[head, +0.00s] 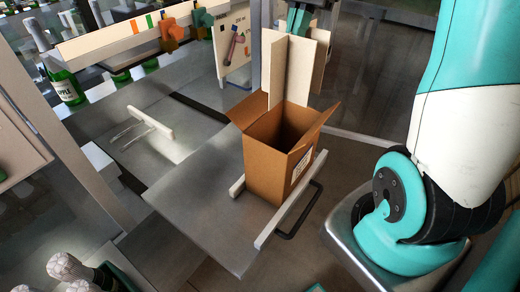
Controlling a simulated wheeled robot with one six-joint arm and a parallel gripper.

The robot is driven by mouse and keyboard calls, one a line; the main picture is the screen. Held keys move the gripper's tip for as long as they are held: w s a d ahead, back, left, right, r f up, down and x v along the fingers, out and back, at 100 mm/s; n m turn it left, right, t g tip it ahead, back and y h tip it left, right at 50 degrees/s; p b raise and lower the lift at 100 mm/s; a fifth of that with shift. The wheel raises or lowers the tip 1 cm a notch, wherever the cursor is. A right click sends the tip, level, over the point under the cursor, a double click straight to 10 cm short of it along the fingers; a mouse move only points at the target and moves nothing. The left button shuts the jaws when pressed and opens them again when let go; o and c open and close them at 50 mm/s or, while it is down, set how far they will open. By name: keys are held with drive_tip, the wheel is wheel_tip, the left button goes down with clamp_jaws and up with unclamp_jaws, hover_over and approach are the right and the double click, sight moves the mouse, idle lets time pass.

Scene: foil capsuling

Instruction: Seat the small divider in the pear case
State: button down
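The small divider (290,65) is a pale cross of upright interlocking panels, near the top centre of the head view. My gripper (299,18) is at the top edge of the picture, with its fingers down on the divider's top edge, and it appears shut on it. The pear case (270,172) is an open brown cardboard box with its flaps spread and a white label on its right side. The divider is upright at the back of the case's mouth. I cannot tell whether its lower end is above or just inside the opening.
The case stands on a grey metal table (205,205) between pale guide rails (285,212), with a dark handle (300,212) at right. A white bar (150,123) lies at left. Green bottles (66,84) stand on a shelf at upper left. The table left of the case is clear.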

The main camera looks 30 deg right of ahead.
wheel_tip(320, 180, down, 28)
drive_tip(key=shift+a, duration=0.2)
drive_tip(key=shift+w, duration=0.1)
drive_tip(key=shift+f+b, duration=0.45)
drive_tip(key=shift+f, duration=0.1)
drive_tip(key=c, duration=1.4)
unclamp_jaws()
drive_tip(key=shift+o, duration=0.2)
